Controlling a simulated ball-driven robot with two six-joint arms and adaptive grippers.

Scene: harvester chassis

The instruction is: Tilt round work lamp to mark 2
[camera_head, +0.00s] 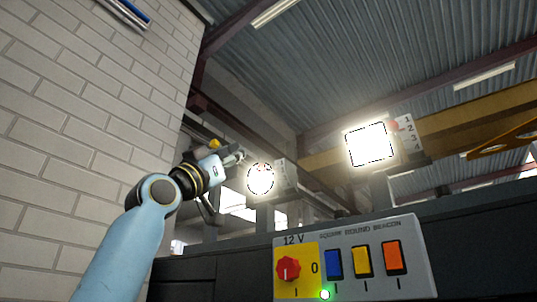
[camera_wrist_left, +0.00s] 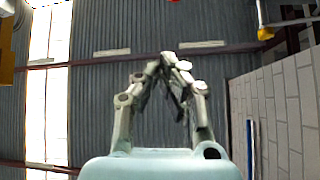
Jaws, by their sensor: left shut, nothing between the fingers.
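The round work lamp (camera_head: 260,179) glows white on the dark chassis in the head view, left of the square lamp. A pale scale plate (camera_head: 285,173) stands at its right side; I cannot read its marks or the lamp's tilt. My left gripper (camera_head: 238,156) is just left of the round lamp and slightly above it. In the head view I cannot tell whether it touches the lamp. In the left wrist view my left gripper (camera_wrist_left: 170,62) is shut with its fingertips together and nothing between them. The lamp is not seen there. My right gripper is not in view.
The lit square lamp (camera_head: 369,145) stands to the right, beside a scale plate (camera_head: 407,132) numbered 1 to 4. Below is a switch panel (camera_head: 350,262) with a red knob (camera_head: 288,269), coloured rockers and a green light. A brick wall (camera_head: 75,110) is at left.

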